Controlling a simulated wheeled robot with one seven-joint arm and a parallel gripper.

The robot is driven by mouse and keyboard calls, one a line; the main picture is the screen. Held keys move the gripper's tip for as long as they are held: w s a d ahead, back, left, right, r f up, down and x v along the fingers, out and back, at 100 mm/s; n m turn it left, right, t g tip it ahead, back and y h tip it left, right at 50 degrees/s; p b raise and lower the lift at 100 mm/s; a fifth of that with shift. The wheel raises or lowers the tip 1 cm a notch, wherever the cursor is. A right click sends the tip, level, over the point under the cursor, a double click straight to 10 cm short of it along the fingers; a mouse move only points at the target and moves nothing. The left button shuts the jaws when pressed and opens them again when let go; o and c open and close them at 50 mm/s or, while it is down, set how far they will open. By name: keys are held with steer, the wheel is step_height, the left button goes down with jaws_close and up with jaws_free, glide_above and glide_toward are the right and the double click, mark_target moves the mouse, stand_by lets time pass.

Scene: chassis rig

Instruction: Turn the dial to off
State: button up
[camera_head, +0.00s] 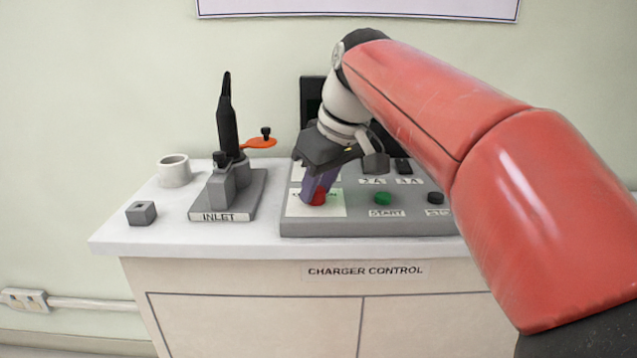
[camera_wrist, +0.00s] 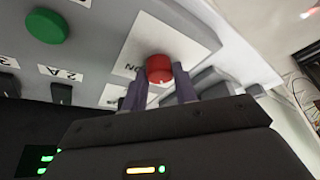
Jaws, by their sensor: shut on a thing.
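The red dial (camera_head: 318,198) sits on a pale label plate (camera_head: 331,206) at the left of the grey charger control panel (camera_head: 370,228). In the wrist view the red dial (camera_wrist: 159,68) stands between the two purple fingers, with part of an "ON" marking readable beside it. My gripper (camera_head: 318,190) reaches down over the panel and is shut on the dial. It also shows in the wrist view (camera_wrist: 160,84). The fingers hide part of the dial and its label, so I cannot tell which setting the dial points to.
A green START button (camera_head: 383,198) and a dark button (camera_head: 435,198) lie right of the dial. To the left stand the INLET fixture (camera_head: 228,205) with a black handle (camera_head: 226,120), a white cup (camera_head: 174,170) and a grey block (camera_head: 141,212). The counter front left is clear.

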steer(key=o, duration=1)
steer(key=shift+c, duration=0.2)
steer(key=v, duration=0.7)
steer(key=shift+d+r, duration=0.15)
steer(key=shift+r, duration=0.2)
steer(key=shift+s, duration=0.2)
